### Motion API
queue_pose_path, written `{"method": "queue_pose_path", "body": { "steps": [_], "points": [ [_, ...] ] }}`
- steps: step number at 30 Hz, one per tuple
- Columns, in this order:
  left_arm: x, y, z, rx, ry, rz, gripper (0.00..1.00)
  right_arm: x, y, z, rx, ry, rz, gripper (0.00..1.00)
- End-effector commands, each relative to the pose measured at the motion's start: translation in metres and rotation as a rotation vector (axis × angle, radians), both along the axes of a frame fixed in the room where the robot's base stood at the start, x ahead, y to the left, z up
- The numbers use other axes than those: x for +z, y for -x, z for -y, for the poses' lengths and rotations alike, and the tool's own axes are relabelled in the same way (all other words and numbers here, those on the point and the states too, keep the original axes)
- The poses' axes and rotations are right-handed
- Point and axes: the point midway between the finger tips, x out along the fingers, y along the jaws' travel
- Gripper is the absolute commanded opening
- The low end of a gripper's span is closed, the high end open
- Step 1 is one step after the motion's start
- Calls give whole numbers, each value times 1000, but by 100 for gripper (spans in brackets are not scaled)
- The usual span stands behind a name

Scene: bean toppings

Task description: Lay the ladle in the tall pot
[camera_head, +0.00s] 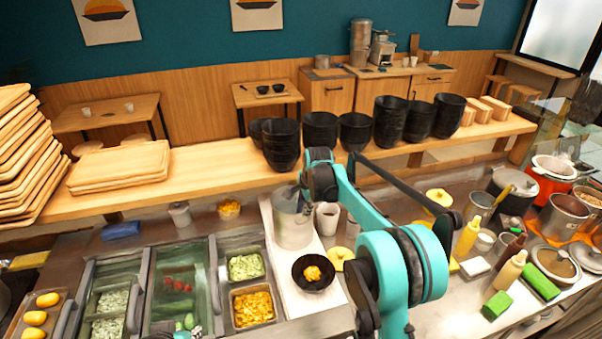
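A tall silver pot (293,229) stands upright on the white board at the middle of the counter. My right gripper (304,190), dark and small in the head view, is at the pot's rim, and my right arm hides part of the area beside it. I cannot make out its fingers or whether they hold anything. No ladle shows clearly; it may be hidden by the gripper or the pot wall. My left gripper (184,333) shows only as a small piece at the bottom edge, over the topping trays, and its fingers are not clear.
A black bowl (313,285) with yellow food stands in front of the pot. A white cup (327,219) is close on its right. Topping trays (250,306) lie left, bottles (467,237) and pots right. A shelf with stacked black bowls (281,146) runs behind.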

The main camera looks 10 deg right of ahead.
Motion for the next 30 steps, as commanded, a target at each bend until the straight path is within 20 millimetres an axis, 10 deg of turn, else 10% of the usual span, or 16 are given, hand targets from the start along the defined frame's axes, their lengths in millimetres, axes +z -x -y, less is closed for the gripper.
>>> {"method": "queue_pose_path", "body": {
  "steps": [11,30],
  "points": [
    [0,0,0,0,0,0,26,6,2,0,0,-1,2,40],
    [0,0,0,0,0,0,26,108,41,10,0,-1,2,40]
  ]
}}
